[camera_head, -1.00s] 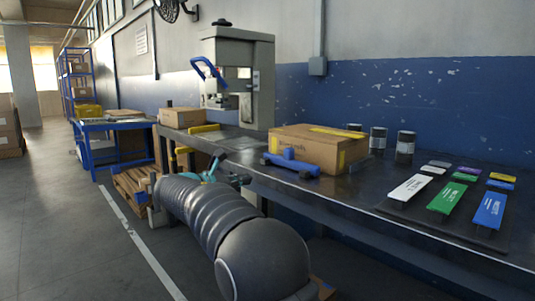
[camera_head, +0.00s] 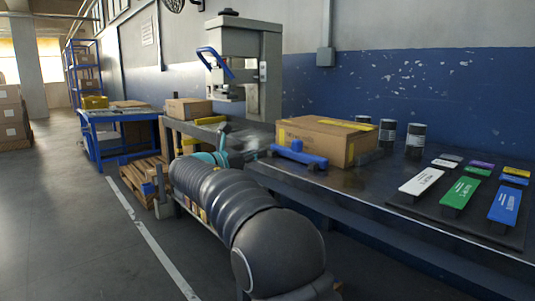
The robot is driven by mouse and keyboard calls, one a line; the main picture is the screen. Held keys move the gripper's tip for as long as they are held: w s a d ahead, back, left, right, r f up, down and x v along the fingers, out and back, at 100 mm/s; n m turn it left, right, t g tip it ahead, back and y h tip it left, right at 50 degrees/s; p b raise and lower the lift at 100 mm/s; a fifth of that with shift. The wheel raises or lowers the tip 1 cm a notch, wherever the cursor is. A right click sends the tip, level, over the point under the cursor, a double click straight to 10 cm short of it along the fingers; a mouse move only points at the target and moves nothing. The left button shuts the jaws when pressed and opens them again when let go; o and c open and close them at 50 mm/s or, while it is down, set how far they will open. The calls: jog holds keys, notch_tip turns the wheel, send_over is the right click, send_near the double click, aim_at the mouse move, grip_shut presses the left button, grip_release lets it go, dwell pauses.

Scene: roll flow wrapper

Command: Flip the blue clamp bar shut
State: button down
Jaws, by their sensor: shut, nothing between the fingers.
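The blue clamp bar (camera_head: 215,62) is on the front of the grey bench-top machine (camera_head: 257,75). It stands out to the left from the machine's upper part, sloping down to the right, above a small metal ledge (camera_head: 228,93). My gripper (camera_head: 251,147) is small and unclear beyond my dark ribbed arm, by the bench's front edge. It is shut and empty, below the machine and apart from the bar. My arm partly hides the area around it.
A cardboard box (camera_head: 325,140) and a blue tool-like object (camera_head: 299,155) lie on the dark bench (camera_head: 370,185), right of the machine. Dark cans (camera_head: 415,140) and coloured label plates (camera_head: 460,192) are farther right. A smaller box (camera_head: 188,108) stands left.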

aim_at(293, 145)
jog(key=x, duration=1.2)
